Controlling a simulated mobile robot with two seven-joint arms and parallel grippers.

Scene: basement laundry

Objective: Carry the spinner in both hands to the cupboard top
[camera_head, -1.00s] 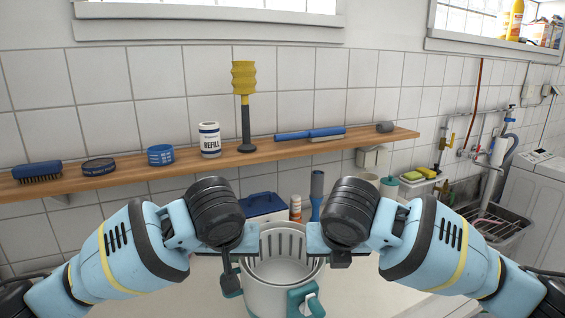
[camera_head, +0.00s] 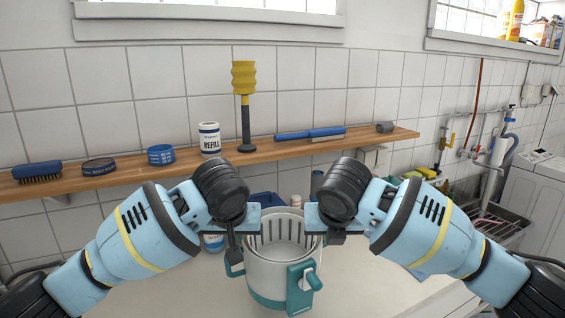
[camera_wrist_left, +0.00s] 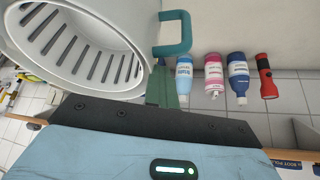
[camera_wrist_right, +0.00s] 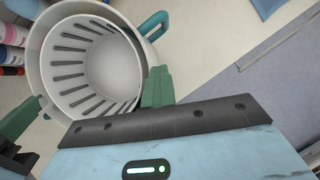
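The spinner (camera_head: 268,275) is a white pot with teal handles, a teal base band and a slotted inner basket. It is in front of me, above a pale surface (camera_head: 375,285). My left gripper (camera_head: 238,235) is at its left rim and my right gripper (camera_head: 327,230) at its right rim. Both look shut on the rim; the exact contact is partly hidden. The spinner's slotted inside also shows in the left wrist view (camera_wrist_left: 85,50) and the right wrist view (camera_wrist_right: 100,70). I cannot tell which surface is the cupboard top.
A wooden shelf (camera_head: 270,155) on the tiled wall holds brushes, tins and a yellow-headed plunger (camera_head: 244,100). In the left wrist view, several bottles (camera_wrist_left: 214,72) and a red torch (camera_wrist_left: 265,75) are near the spinner. A washing machine (camera_head: 535,200) stands at the far right.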

